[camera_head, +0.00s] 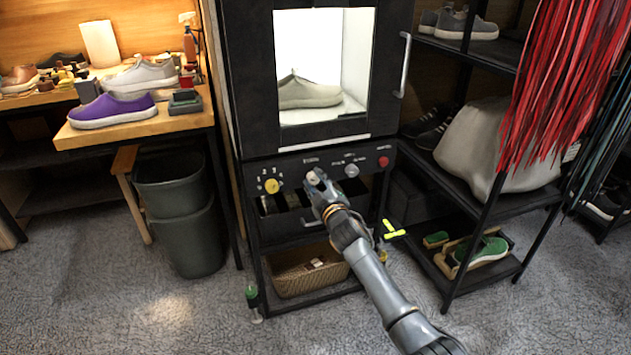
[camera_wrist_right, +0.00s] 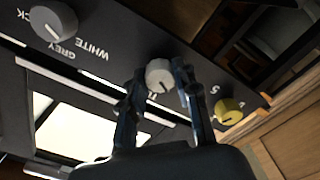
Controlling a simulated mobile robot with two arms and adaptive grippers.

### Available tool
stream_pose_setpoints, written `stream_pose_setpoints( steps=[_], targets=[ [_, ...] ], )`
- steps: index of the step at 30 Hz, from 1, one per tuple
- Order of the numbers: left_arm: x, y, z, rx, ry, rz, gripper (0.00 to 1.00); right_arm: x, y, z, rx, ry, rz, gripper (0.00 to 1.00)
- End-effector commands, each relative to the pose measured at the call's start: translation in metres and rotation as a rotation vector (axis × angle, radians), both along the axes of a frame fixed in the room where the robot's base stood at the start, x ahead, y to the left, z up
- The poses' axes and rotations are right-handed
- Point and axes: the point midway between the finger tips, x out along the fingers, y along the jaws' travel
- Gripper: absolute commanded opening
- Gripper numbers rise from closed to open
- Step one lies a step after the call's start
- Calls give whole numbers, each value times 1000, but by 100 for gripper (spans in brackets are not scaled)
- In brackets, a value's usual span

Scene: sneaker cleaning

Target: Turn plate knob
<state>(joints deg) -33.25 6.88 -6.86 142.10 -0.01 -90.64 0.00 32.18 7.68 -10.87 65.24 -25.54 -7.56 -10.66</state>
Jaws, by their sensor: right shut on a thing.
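A dark cabinet's control panel (camera_head: 330,165) carries a row of knobs. The pale grey middle knob (camera_wrist_right: 158,75) is between the two fingertips of my right gripper (camera_wrist_right: 160,72) in the right wrist view. My right gripper (camera_head: 316,183) is shut on this knob; in the head view it reaches the panel from below right and partly covers the knob. The lettering beside the held knob is mostly hidden, so I cannot read its name. My left gripper is in neither view.
A yellow numbered knob (camera_head: 271,186), a grey knob (camera_head: 351,170) and a red button (camera_head: 384,162) share the panel. A pale shoe (camera_head: 308,93) stands in the lit chamber. A vertical handle (camera_head: 404,65) sticks out at the door's right. A basket (camera_head: 300,279) sits below.

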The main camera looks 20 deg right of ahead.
Motion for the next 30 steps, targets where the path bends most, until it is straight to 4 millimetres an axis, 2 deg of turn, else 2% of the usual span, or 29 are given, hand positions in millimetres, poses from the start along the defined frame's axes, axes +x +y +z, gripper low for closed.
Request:
stream_pose_setpoints(
  steps=[19,20,23,30],
  targets=[
    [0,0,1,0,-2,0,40,0,0,-1,-55,-1,1,0],
    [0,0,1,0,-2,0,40,0,0,-1,-55,-1,1,33],
    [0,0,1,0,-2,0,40,0,0,-1,-55,-1,1,53],
    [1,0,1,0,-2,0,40,0,0,0,-54,-1,1,54]
  ],
)
